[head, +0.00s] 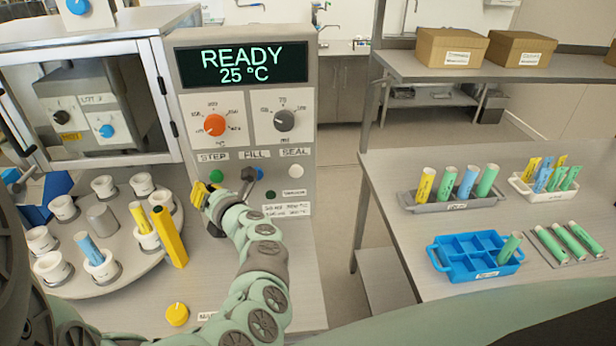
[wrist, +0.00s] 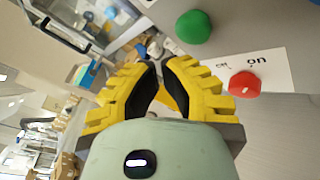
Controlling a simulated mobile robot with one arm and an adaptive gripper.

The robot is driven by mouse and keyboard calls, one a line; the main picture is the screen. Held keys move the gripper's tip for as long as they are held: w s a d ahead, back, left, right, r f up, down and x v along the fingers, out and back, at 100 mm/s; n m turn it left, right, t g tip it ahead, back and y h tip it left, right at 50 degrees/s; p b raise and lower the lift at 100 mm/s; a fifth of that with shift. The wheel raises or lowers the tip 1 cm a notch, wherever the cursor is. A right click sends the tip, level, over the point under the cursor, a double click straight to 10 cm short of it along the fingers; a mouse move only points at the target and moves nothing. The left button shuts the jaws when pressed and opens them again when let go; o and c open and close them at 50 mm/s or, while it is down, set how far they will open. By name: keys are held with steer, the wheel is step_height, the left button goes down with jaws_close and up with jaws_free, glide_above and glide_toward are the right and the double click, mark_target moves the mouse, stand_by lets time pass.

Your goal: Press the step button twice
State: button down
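The green step button (head: 216,175) sits on the machine panel under the STEP label. It shows in the wrist view as a green dome (wrist: 193,27), beyond the fingertips and to their upper right. My gripper (head: 203,194), with yellow fingers, is low in front of the panel, just below and left of the button in the head view. In the wrist view, my gripper (wrist: 160,62) has a narrow gap between its fingertips and holds nothing. The fingers appear apart from the button. The display (head: 240,65) reads READY, 25 °C.
A black fill lever (head: 248,174) and white seal button (head: 295,173) are right of the step button. A red switch (wrist: 244,84) lies near my right finger in the wrist view. A turntable (head: 110,283) with several cups and a yellow post (head: 169,237) stand left.

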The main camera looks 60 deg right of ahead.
steer(key=shift+w+d, duration=0.3)
steer(key=shift+w, duration=0.1)
steer(key=c, duration=1.7)
jaws_free()
jaws_close()
steer(key=shift+w+d+b, duration=0.1)
steer(key=shift+d+b, duration=0.05)
steer(key=shift+b, duration=0.35)
